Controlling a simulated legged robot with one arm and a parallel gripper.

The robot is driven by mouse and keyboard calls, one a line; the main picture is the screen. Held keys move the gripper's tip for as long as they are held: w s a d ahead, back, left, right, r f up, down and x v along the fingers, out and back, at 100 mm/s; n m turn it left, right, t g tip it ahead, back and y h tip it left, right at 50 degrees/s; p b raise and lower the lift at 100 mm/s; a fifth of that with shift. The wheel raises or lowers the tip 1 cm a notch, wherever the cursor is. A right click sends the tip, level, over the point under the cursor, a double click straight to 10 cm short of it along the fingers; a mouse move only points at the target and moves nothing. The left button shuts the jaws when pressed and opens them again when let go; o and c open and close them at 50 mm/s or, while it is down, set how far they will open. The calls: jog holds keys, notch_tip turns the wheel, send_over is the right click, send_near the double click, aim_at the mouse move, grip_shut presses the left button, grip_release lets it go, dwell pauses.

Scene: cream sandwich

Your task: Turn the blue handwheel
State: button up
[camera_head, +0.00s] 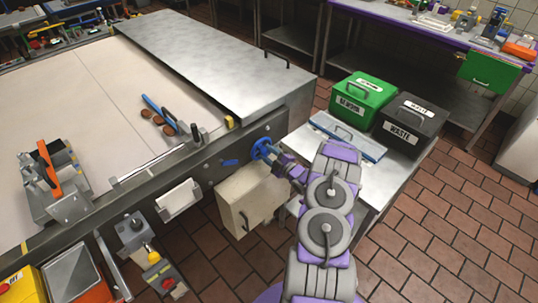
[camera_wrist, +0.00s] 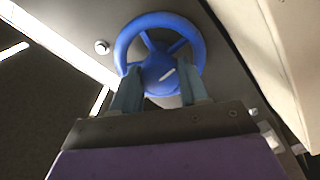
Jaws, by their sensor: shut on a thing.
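The blue handwheel (camera_head: 262,148) is mounted on the front side of the large metal table, near its right corner. In the wrist view the handwheel (camera_wrist: 127,38) shows as a blue ring with spokes and a hub bearing a short pale mark. My gripper (camera_head: 277,158) reaches it from the lower right. In the wrist view the two fingers of my gripper (camera_wrist: 162,88) stand on either side of the lower part of the wheel. They are shut on the wheel, though the exact contact is partly hidden by the fingers.
A cream box (camera_head: 248,200) hangs just below the wheel. A blue lever (camera_head: 230,162) sits left of it. A green bin (camera_head: 357,100) and a dark waste bin (camera_head: 408,124) stand on a side table (camera_head: 375,178) to the right. The tiled floor (camera_head: 450,225) at right is clear.

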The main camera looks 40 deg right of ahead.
jog(key=shift+m+p, duration=0.3)
jog(key=m+p, duration=0.2)
jog(key=shift+s+a+m+p, duration=0.1)
jog(key=shift+m+p, duration=0.3)
jog(key=m+p, duration=0.2)
jog(key=m, duration=0.1)
jog(key=shift+m, duration=0.3)
jog(key=m+p, duration=0.1)
jog(key=m, duration=0.2)
jog(key=shift+f+m, duration=0.1)
jog(key=shift+m, duration=0.2)
jog(key=m, duration=0.4)
jog(key=shift+m, duration=0.3)
jog(key=m, duration=0.3)
jog(key=shift+m, duration=0.3)
jog(key=m, duration=0.3)
jog(key=shift+d+m, duration=0.2)
jog(key=shift+m, duration=0.2)
jog(key=m+b, duration=0.1)
jog(key=m, duration=0.2)
jog(key=shift+m, duration=2.1)
